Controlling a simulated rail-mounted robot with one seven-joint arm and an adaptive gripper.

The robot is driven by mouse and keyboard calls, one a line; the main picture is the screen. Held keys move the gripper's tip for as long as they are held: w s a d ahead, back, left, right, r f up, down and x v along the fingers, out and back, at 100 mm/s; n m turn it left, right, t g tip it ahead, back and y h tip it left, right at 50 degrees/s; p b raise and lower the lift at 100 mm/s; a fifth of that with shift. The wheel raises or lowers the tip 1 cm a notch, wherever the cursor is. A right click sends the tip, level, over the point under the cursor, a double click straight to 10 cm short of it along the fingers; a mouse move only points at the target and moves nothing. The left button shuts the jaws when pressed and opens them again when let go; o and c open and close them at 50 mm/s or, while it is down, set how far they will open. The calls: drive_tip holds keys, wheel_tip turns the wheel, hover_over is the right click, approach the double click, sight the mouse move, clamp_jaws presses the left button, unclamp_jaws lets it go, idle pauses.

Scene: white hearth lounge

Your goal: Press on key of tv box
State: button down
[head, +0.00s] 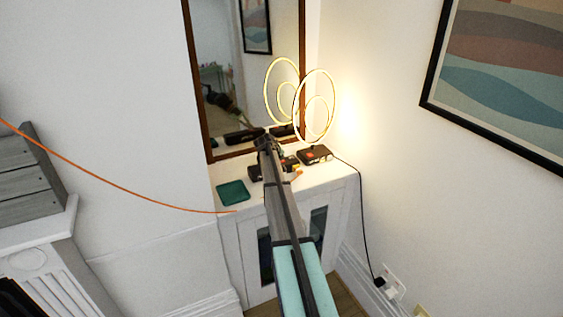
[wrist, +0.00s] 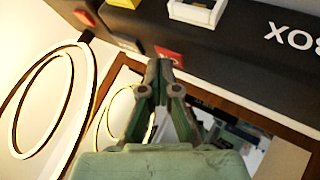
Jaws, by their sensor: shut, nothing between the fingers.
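The tv box (wrist: 235,40) is a dark box across the top of the wrist view, with white letters reading BOX upside down. In the head view, my gripper (head: 266,143) is over the white cabinet and partly hides a dark box (head: 255,173), likely the tv box.
The white cabinet (head: 232,205) also bears a teal tray (head: 232,192) and a black lamp base (head: 315,154) with a lit ring lamp (head: 331,100). A brown-framed mirror (head: 232,65) stands behind. An orange cable (head: 100,181) runs to the cabinet from the left.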

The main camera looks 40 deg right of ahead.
drive_tip(key=shift+r, duration=0.85)
drive_tip(key=shift+r+p, duration=0.85)
drive_tip(key=shift+r, duration=1.65)
